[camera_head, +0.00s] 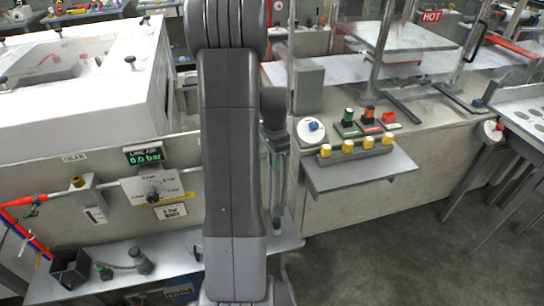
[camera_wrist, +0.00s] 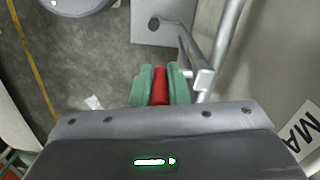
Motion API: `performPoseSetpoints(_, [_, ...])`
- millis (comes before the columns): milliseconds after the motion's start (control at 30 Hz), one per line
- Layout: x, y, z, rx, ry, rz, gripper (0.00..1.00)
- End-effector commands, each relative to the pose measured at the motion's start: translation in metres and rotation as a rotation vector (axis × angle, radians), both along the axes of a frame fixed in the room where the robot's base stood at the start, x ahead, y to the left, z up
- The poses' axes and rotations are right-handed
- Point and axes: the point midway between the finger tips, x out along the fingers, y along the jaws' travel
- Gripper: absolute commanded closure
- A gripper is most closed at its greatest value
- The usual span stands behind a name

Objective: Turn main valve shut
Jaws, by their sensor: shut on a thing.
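In the wrist view, my gripper (camera_wrist: 160,70) has two green fingers shut on a narrow red piece (camera_wrist: 160,88), which looks like the valve's red handle. A grey metal bar or bracket (camera_wrist: 203,78) is just right of the fingers. A sign with the letters "MA" (camera_wrist: 303,128) is at the right edge, partly cut off. Most of the valve body is hidden or out of view. In the head view, my arm covers the middle, and I cannot make out the fingers or the red piece there.
In the head view, a display (camera_head: 145,156) reads 0.0 bar above a dial panel (camera_head: 152,188). A red pipe (camera_head: 22,202) runs at the left. A grey shelf with yellow knobs (camera_head: 360,170) juts out right of my arm. The floor at lower right (camera_head: 400,260) is clear.

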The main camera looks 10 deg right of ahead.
Motion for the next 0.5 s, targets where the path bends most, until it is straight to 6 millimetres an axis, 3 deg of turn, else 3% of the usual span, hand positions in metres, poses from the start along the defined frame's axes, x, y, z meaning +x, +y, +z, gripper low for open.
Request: performPoseSetpoints(500, [0.0012, -0.0045, 0.0013, 0.103, 0.000, 0.000, 1.00])
